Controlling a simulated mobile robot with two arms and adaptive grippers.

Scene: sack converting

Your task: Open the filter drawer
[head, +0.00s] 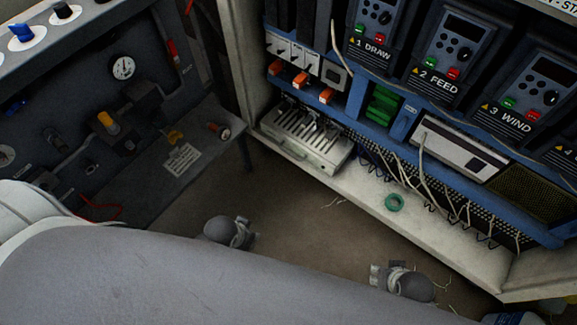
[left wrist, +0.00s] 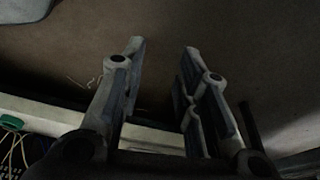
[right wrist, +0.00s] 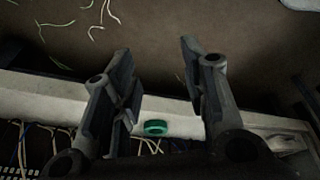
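The filter drawer appears to be the grey slotted metal box (head: 305,136) at the lower left of the open cabinet. Its front faces the floor in front of the cabinet. I cannot tell whether it is pulled out at all. A grey corner in the right wrist view (right wrist: 278,141) may be part of it. My left gripper (head: 244,234) is below and left of the box, over the floor, apart from it. The left wrist view shows its fingers (left wrist: 163,62) spread and empty. My right gripper (head: 380,275) is further right, also open and empty (right wrist: 158,68).
A green ring (head: 394,203) lies on the cabinet's pale bottom ledge (head: 420,230). Loose wires (head: 430,185) hang right of the box. Wire scraps (right wrist: 95,20) lie on the floor.

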